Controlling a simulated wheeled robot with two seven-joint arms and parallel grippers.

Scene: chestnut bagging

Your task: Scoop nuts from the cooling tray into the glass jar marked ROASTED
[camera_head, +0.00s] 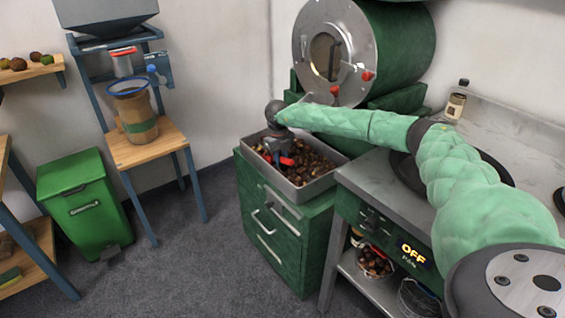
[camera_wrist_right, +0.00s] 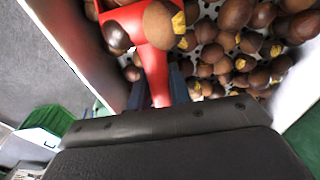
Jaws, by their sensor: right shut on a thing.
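The cooling tray (camera_head: 317,190) is a grey metal tray filled with brown nuts (camera_head: 318,160), standing on a green cabinet. My right gripper (camera_head: 278,153) reaches down into it at its left part. It is shut on the handle of a red scoop (camera_head: 286,161). In the right wrist view the scoop (camera_wrist_right: 153,62) points away from the gripper (camera_wrist_right: 158,92), among the nuts (camera_wrist_right: 228,62). A large nut (camera_wrist_right: 160,24) lies in or over the scoop's bowl; which, I cannot tell. No jar with a readable ROASTED mark shows. My left gripper is out of view.
A green roasting drum (camera_head: 390,50) stands behind the tray. The grey counter (camera_head: 385,172) is at right, with a small bottle (camera_head: 456,100). A clear container of nuts (camera_head: 375,263) sits on the shelf below. A wooden stand with a brown sack (camera_head: 137,118) and a green bin (camera_head: 85,205) are at left.

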